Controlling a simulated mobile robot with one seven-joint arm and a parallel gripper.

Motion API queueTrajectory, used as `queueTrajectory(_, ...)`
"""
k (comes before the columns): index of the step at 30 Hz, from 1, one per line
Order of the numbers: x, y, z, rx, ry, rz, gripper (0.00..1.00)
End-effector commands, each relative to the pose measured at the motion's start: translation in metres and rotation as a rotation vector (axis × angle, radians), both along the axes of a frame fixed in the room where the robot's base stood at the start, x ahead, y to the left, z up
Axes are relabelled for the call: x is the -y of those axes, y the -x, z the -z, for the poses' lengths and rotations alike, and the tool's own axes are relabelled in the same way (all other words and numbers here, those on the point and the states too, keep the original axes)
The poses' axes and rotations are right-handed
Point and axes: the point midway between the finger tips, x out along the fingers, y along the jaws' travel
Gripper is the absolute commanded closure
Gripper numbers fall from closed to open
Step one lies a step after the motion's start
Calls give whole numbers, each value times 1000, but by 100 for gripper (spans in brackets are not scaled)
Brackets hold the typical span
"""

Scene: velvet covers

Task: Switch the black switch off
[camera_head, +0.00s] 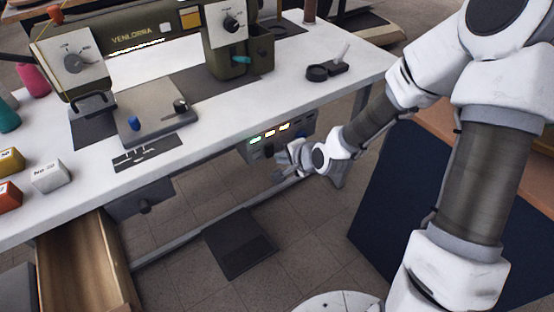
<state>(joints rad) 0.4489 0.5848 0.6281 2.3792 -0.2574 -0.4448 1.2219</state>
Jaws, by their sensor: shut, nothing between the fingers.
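A grey control box (307,130) hangs under the front edge of the sewing table. Its face has a green light and two yellow lights, all lit. A small dark knob-like shape (268,150) shows below the green light. It may be the black switch, but it is too small to tell its position. My gripper (280,163) is shut and empty, just in front of the lower part of the box. It hides part of the box's face. I cannot tell whether it touches the box.
The white table (345,85) carries a green sewing machine (130,40), spools and labelled blocks. An open wooden drawer (85,265) juts out at the lower left. A dark pedal (240,243) lies on the tiled floor. A dark blue panel (400,200) stands right of my gripper, behind my arm.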

Motion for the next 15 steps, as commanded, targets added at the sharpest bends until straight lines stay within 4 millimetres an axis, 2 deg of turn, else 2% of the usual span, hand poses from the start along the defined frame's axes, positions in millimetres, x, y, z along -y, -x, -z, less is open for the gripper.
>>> queueTrajectory(6,-10,-16,2,-1,1,0,100)
queueTrajectory(15,-11,-17,2,-2,1,1,100)
